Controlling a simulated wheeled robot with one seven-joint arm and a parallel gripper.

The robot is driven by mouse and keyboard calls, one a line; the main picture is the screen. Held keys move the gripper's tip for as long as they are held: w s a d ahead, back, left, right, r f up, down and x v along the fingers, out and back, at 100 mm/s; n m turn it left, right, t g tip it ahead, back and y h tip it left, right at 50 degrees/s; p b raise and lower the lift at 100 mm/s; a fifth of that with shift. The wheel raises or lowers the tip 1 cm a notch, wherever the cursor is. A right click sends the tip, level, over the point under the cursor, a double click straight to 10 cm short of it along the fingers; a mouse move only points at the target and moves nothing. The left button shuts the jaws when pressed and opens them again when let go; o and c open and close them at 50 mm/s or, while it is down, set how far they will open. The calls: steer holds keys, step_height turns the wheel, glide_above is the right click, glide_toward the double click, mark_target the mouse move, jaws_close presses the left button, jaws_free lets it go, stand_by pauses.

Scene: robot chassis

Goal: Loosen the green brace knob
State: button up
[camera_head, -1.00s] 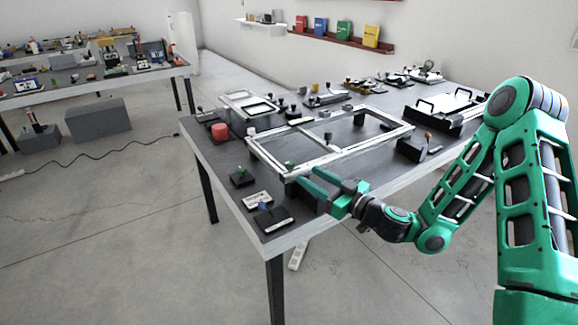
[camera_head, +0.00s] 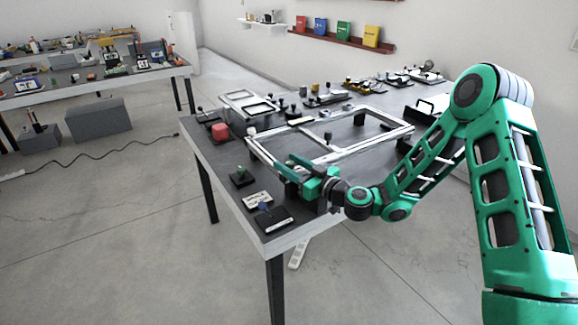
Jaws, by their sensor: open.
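The metal frame (camera_head: 343,153) lies on the dark workbench, with a crossbar through its middle. A green knob on the frame's near rail, visible a second ago, cannot now be told apart from my green fingers. My gripper (camera_head: 287,166) is open at that spot, above the near rail, with one finger toward the back and one toward the front. I cannot tell whether the fingers touch the knob. Another small green knob (camera_head: 240,171) stands on a black block to the left, apart from my gripper.
Black-based fixtures and a handled tray (camera_head: 433,104) are behind. The floor at left is mostly clear.

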steer(key=c, duration=1)
steer(key=shift+c, duration=0.2)
steer(key=shift+n+g+y, duration=0.3)
steer(key=shift+g, duration=0.1)
steer(key=shift+d, duration=0.1)
steer(key=n+g+y, duration=0.2)
steer(key=g, duration=0.1)
steer(key=n+g+y, duration=0.2)
steer(key=n+g, duration=0.1)
steer(key=g, duration=0.1)
steer(key=shift+w, duration=0.15)
steer(key=n+g, duration=0.2)
steer(key=g, duration=0.1)
steer(key=n+g, duration=0.2)
steer(key=g, duration=0.1)
steer(key=shift+f+y, duration=0.1)
steer(key=shift+y, duration=0.2)
steer(key=shift+n+g, duration=0.9)
steer(key=shift+g, duration=0.5)
steer(key=shift+n+g, duration=0.4)
steer(key=shift+g, duration=0.2)
